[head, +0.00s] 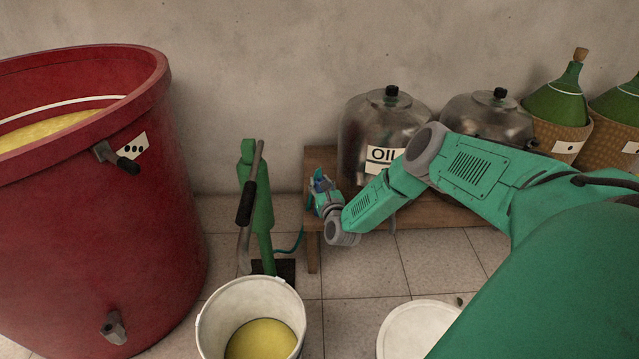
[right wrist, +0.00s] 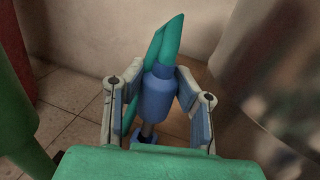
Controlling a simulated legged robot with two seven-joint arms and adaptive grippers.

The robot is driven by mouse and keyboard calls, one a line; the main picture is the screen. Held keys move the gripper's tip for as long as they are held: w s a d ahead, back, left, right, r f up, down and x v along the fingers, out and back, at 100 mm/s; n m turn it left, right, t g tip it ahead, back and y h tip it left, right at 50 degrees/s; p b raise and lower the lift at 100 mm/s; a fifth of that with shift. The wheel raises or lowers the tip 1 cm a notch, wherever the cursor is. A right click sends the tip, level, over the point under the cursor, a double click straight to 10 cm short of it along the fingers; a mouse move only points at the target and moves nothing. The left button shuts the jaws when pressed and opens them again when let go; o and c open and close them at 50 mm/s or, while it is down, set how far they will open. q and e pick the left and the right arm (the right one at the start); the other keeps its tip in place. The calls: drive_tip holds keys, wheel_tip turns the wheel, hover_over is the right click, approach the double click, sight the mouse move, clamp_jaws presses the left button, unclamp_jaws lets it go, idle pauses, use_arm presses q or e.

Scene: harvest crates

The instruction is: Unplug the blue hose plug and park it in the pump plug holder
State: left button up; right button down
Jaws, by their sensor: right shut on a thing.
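The blue hose plug (right wrist: 158,95) is between the two fingers of my right gripper (right wrist: 160,100) in the right wrist view. The gripper is shut on it. A teal hose (right wrist: 170,38) rises from the plug's top end. A grey metal tip (right wrist: 147,131) shows below the plug, above a small blue piece (right wrist: 143,139); I cannot tell whether they are joined. In the head view my right gripper (head: 323,196) is by the bench's left end, right of the green hand pump (head: 258,215). I cannot make out the plug holder on the pump. My left gripper is not in view.
A wooden bench (head: 312,245) holds an OIL tank (head: 350,135), a second metal tank (head: 505,115) and green demijohns (head: 555,105) in baskets. A red tub (head: 85,240) stands at left. A white bucket (head: 215,325) and a white lid (head: 420,330) are in front.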

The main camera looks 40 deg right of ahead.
sight(320, 190)
drive_tip(key=shift+f, duration=0.6)
drive_tip(key=shift+f, duration=0.3)
drive_tip(key=shift+f, duration=0.3)
drive_tip(key=shift+f, duration=0.3)
drive_tip(key=shift+f, duration=0.5)
drive_tip(key=c, duration=1.2)
unclamp_jaws()
drive_tip(key=v, duration=1.2)
drive_tip(key=shift+f, duration=0.1)
